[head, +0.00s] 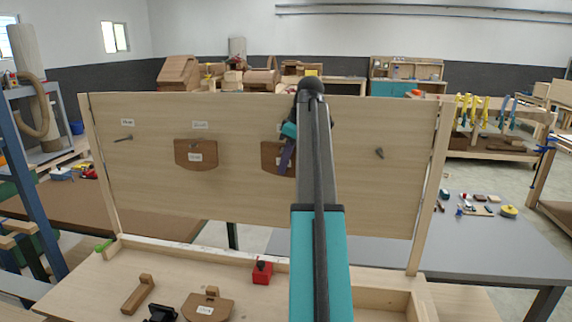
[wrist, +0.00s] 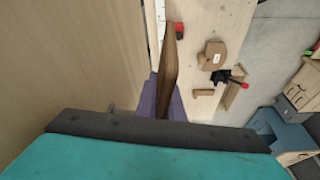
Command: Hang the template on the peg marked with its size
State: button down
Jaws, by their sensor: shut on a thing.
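My gripper (head: 287,155) is shut on a brown wooden template (head: 273,157), holding it upright at the upright board (head: 260,210), below a partly hidden label (head: 279,128). In the wrist view the held template (wrist: 170,60) shows edge-on between the purple fingers (wrist: 162,105). The peg behind it is hidden, so I cannot tell whether it is on one. A second template (head: 195,155) hangs under another label (head: 199,125). A bare peg (head: 123,138) is at the left under a label (head: 127,122), and another bare peg (head: 379,153) at the right. Label text is unreadable.
On the bench lie another brown template (head: 207,307), a wooden piece (head: 138,294), a black clamp-like thing (head: 161,314) and a red block (head: 262,272). My arm hides part of the board right of the held template. A grey table (head: 480,240) stands behind, right.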

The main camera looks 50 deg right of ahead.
jog(key=shift+w+d+r, duration=0.15)
jog(key=shift+w+r, duration=0.45)
jog(key=shift+r, duration=0.1)
jog(key=shift+s+a+f+p, duration=0.15)
jog(key=shift+s+a+p, duration=0.05)
jog(key=shift+a+p, duration=0.2)
jog(key=s+a+f+p, duration=0.1)
jog(key=s+a+p, duration=0.1)
jog(key=s+a, duration=0.3)
jog(key=shift+s+a+p, duration=0.25)
jog(key=shift+a+p, duration=0.1)
jog(key=shift+a, duration=1.35)
dwell(0.4)
dwell(0.5)
